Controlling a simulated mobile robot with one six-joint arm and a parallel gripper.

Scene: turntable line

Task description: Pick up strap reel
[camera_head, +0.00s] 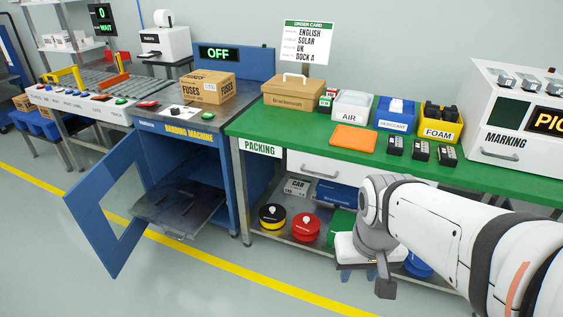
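Several round reels sit on the lower shelf under the packing table. One is yellow and black (272,216), one is red (305,228), and part of a blue one (418,266) shows behind my arm. I cannot tell which of them is meant by the strap reel. My gripper (358,275) points down in front of the shelf, right of the red reel. Its two fingers look apart with nothing between them. My arm hides the right part of the shelf.
The banding machine (182,150) stands left with its blue door (104,212) swung open and its tray (178,205) pulled out. A green object (340,225) and boxes (297,187) share the shelf. The floor in front is clear.

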